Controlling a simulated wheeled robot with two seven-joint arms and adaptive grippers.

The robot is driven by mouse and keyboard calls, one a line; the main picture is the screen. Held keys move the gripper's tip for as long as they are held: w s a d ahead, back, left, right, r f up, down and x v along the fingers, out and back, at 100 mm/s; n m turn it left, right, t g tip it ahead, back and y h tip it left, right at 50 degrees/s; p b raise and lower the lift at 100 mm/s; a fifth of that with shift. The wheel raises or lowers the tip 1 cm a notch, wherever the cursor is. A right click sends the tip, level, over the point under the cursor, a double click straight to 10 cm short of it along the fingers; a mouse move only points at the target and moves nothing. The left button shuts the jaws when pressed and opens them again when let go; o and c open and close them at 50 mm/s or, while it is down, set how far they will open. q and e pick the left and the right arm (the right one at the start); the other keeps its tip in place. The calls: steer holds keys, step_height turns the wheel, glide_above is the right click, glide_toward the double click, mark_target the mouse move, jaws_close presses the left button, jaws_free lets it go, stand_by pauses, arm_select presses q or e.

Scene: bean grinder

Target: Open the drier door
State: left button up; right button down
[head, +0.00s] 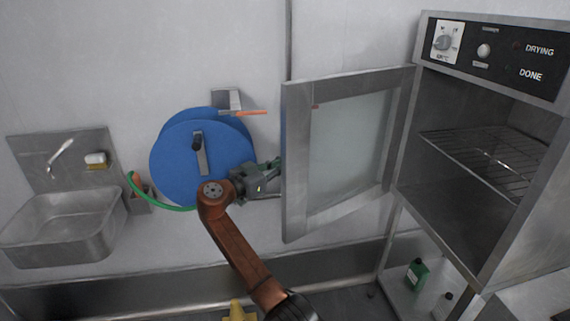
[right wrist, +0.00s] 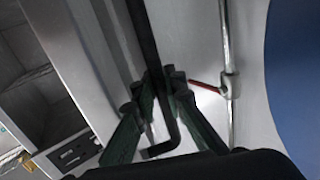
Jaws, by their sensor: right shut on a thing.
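The drier (head: 490,155) stands at the right in the head view. Its door (head: 293,160), a steel frame around a frosted glass pane (head: 345,150), is swung wide open to the left. My right gripper (head: 270,178) is at the door's outer face by its free edge, and its fingertips are hidden there. In the right wrist view my right gripper's green fingers (right wrist: 165,85) are shut on the dark bar handle (right wrist: 165,130) of the door. My left gripper is not in view.
Inside the drier is a wire rack (head: 490,155). A blue round reel (head: 200,160) with a green hose (head: 165,205) hangs on the wall left of the door. A steel sink (head: 60,230) is at the far left. A green bottle (head: 416,272) stands below the drier.

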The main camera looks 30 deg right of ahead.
steer(key=c, duration=2.3)
jaws_free()
steer(key=shift+o, duration=0.2)
steer(key=shift+a, duration=0.15)
steer(key=s+a, duration=0.2)
steer(key=a, duration=0.9)
steer(key=shift+a, duration=0.3)
steer(key=shift+s, duration=0.1)
